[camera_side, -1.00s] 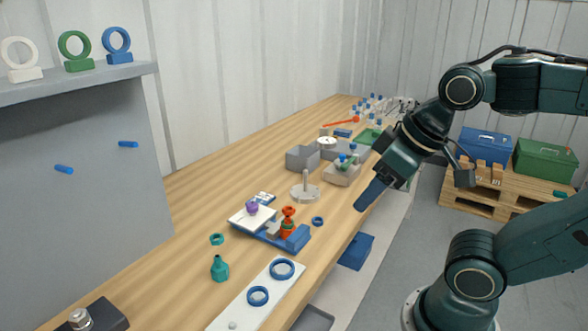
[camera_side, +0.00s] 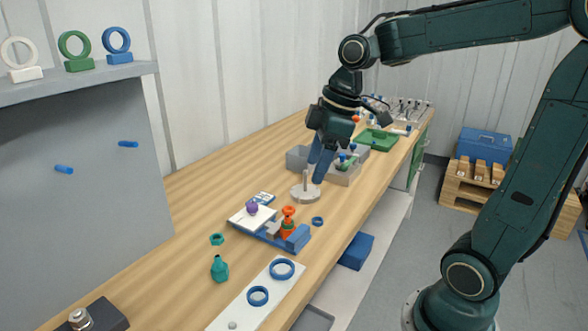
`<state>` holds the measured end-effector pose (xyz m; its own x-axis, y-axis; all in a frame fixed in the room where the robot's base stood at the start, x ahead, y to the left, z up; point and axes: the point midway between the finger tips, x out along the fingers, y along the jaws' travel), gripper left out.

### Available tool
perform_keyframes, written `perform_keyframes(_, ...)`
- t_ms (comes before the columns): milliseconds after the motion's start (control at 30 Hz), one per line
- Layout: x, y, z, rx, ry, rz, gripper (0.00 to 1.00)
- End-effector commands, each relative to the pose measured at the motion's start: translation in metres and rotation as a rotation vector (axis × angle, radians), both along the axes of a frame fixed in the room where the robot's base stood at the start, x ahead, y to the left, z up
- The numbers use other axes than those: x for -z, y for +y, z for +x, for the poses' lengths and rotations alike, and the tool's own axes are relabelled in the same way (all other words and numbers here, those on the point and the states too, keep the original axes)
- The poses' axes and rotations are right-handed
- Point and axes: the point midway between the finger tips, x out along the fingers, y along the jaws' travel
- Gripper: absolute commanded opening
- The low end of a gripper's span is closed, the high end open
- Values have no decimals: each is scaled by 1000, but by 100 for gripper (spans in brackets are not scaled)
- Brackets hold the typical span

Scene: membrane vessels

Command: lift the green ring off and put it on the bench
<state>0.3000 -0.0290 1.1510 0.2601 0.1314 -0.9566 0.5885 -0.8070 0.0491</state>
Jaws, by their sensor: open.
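An orange vessel (camera_side: 289,212) stands upright in a blue fixture (camera_side: 298,238) on the bench (camera_side: 200,278). A small green ring (camera_side: 287,225) shows as a band around the vessel's lower part; its detail is too small to make out. My gripper (camera_side: 320,168) is open and points down, behind and to the right of the vessel in the picture. Its blue fingers are near the top of a pale round stand with a peg (camera_side: 305,192).
A teal ring (camera_side: 217,239) and teal bottle (camera_side: 219,269) are on the bench at front left. A white plate with blue rings (camera_side: 246,312) lies in front. Grey bins (camera_side: 298,157) stand behind the peg stand. Bare bench lies left of the fixture.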

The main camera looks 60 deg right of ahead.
Motion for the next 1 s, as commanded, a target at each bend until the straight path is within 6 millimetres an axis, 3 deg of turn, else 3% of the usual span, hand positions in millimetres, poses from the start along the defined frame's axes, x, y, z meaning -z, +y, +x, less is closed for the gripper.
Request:
perform_keyframes(200,15,-28,35,-183,31,17,55)
perform_keyframes(500,45,-74,71,-443,29,61,55)
perform_keyframes(733,70,-108,87,-608,3,99,55)
perform_keyframes(1000,81,-122,91,-683,-17,113,55)
